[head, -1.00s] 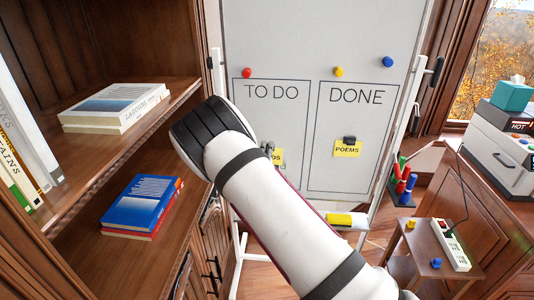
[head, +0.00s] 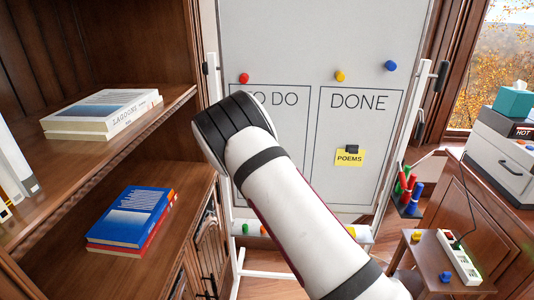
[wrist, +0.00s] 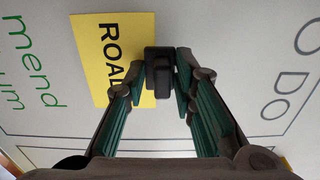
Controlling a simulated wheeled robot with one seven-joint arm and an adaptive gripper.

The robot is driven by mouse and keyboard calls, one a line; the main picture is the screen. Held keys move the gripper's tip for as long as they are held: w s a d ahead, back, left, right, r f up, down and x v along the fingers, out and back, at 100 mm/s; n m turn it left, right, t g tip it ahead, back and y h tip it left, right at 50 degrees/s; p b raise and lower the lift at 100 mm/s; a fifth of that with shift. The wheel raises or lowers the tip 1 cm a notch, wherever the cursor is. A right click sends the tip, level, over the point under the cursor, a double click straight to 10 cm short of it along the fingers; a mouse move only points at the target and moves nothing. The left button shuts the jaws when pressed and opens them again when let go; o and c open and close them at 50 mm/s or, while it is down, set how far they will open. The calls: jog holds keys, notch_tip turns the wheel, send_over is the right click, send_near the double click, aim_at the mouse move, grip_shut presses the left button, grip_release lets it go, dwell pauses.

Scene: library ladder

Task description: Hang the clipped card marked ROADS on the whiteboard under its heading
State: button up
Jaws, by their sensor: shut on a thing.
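In the wrist view my gripper (wrist: 163,84) is shut on the black clip (wrist: 157,60) of a yellow card (wrist: 95,65) whose visible letters read "ROA" and part of another. The card is in front of the whiteboard (head: 300,45); I cannot tell whether it touches. The "TO DO" heading is right of the clip in the wrist view (wrist: 296,82). In the head view my arm hides gripper and card and partly covers the "TO DO" heading (head: 284,98). The "DONE" heading (head: 360,101) is clear, with a clipped yellow POEMS card (head: 349,158) in its box.
Red (head: 244,78), yellow (head: 340,76) and blue (head: 390,66) magnets sit above the boxes. A wooden bookcase (head: 165,110) with books is close on the left. At right are a small table (head: 425,248) with a power strip (head: 459,257) and a cabinet (head: 511,170).

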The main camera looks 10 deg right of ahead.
jog(key=shift+w+d+b, duration=0.2)
jog(key=shift+w+b, duration=0.15)
jog(key=shift+w, duration=0.15)
dwell(0.6)
dwell(0.3)
jog(key=o, duration=1.1)
jog(key=shift+c, duration=0.2)
jog(key=v, duration=1.2)
jog(key=s+r+n+g+y, duration=0.65)
jog(key=s+r+n, duration=0.45)
jog(key=s+r, duration=0.35)
jog(key=s+d+r+n+g, duration=0.1)
jog(key=s+n+g, duration=0.1)
jog(key=s, duration=0.7)
jog(key=s+d+r+n+g, duration=0.1)
jog(key=s+n, duration=0.4)
jog(key=s, duration=0.5)
jog(key=s+d+r+n+g+h, duration=0.1)
jog(key=s+n+g, duration=0.2)
jog(key=s, duration=0.6)
jog(key=shift+s+d+n, duration=0.2)
jog(key=shift+d+n, duration=0.1)
jog(key=shift+d, duration=0.1)
